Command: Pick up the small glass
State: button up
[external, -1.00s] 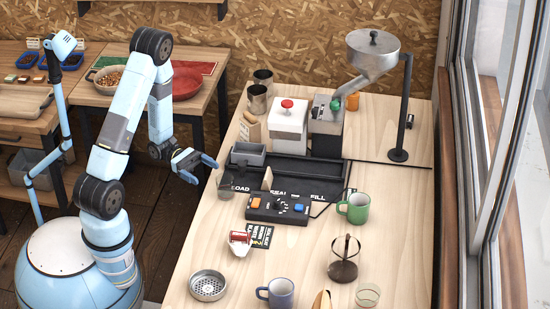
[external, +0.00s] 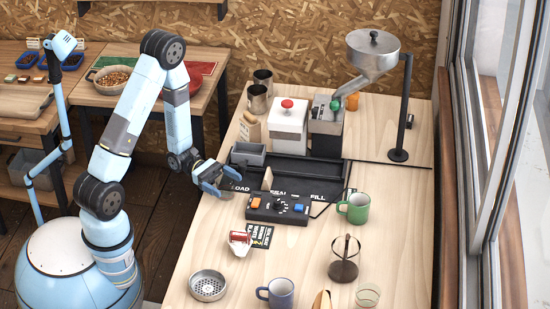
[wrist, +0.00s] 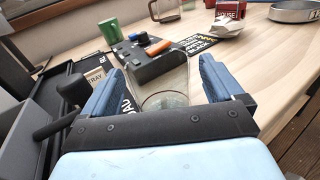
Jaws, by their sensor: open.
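A small clear glass (wrist: 166,100) stands between the two blue fingers of my gripper (wrist: 162,68) in the wrist view. The fingers are apart, one on each side of the glass, and I cannot tell whether either touches it. In the external view my gripper (external: 224,178) is low at the left edge of the black mat and mostly hides this glass. Another clear glass (external: 367,295) stands at the front right of the table, far from my gripper.
A control box (external: 277,209) with buttons lies just right of my gripper. A grey bin (external: 248,153) is behind it. A green mug (external: 355,208), a blue mug (external: 281,293) and a round strainer (external: 208,285) stand on the table (external: 200,240), which has free room front left.

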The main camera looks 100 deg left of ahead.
jog(key=c, duration=1.1)
